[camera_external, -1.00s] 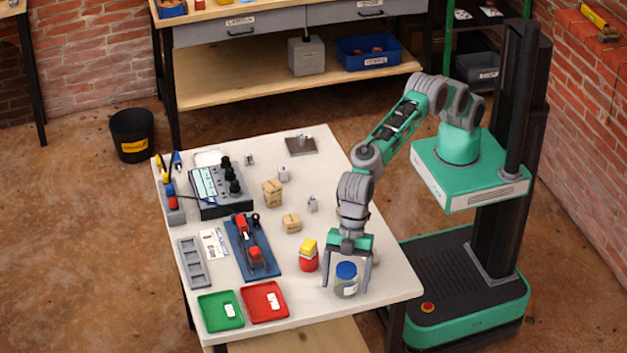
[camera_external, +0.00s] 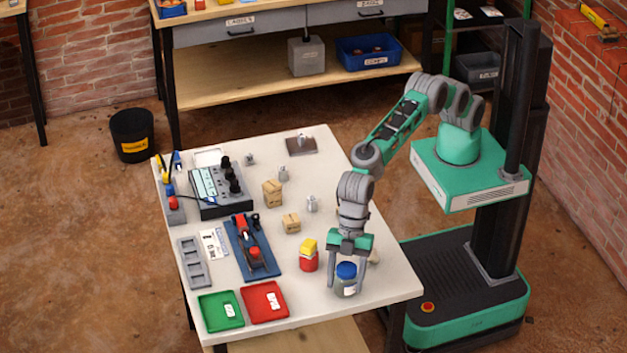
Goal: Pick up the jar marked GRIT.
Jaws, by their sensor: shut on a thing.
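A clear jar with a blue lid (camera_external: 346,271) stands at the front right of the white table (camera_external: 390,290). Its marking is too small to read. My gripper (camera_external: 346,286) points down over it, with one finger on each side of the jar, shut on it. The jar appears to be still at table height. The fingers hide parts of its sides.
A red jar with a yellow lid (camera_external: 308,256) stands close to the left of my gripper. A red tray (camera_external: 282,315) and a green tray (camera_external: 207,323) lie at the front left. Small cardboard boxes (camera_external: 291,222) and grey weights (camera_external: 312,204) stand farther back.

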